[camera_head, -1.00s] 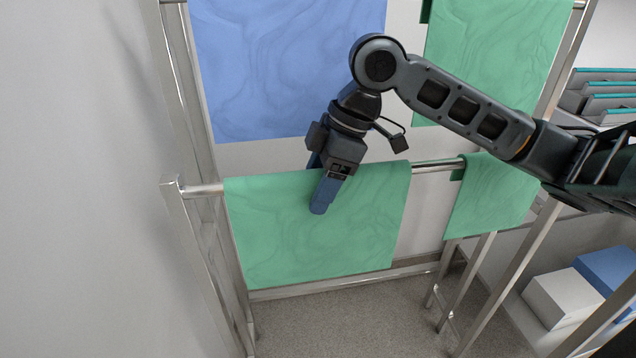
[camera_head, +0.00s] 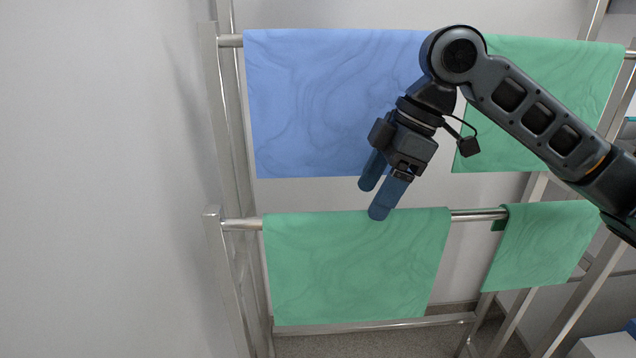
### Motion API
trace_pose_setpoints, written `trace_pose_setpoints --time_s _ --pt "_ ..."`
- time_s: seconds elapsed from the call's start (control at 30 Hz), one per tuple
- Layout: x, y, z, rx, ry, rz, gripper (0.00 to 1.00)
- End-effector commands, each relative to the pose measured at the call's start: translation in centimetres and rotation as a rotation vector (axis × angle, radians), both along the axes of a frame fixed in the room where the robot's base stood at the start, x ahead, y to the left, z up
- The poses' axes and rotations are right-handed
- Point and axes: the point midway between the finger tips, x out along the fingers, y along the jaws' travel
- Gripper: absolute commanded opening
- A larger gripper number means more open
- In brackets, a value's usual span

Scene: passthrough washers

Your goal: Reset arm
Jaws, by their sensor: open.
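My gripper (camera_head: 376,199) hangs from my bent arm in the head view, its blue fingers pointing down. The fingers are apart, with nothing seen between them. The blue cloth (camera_head: 315,105) hangs on the upper rail, partly covered by my gripper. Whether the fingers touch any cloth cannot be told.
A second green cloth (camera_head: 540,245) hangs lower right, and another green cloth (camera_head: 590,75) hangs upper right, partly behind my arm. The metal rack (camera_head: 213,250) has an upright at its left. A bare wall (camera_head: 100,180) fills the left.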

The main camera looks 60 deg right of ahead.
Motion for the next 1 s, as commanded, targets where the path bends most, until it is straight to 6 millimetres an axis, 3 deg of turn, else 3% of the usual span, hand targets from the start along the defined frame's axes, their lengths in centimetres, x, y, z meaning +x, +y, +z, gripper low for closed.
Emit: trace_pose_setpoints --time_s 0.23,0.33,0.47,0.7,1.0 --pt "0.2 0.2 0.1 0.004 -0.007 0.002 0.74" --pt "1.6 1.3 0.3 0.032 -0.06 0.007 0.74" --pt "5.5 4.6 1.4 0.121 -0.213 0.012 0.74" --pt "12.4 11.7 5.3 0.378 -0.549 -0.035 0.74" --pt "16.4 17.3 8.5 0.705 -0.834 -0.208 0.74"
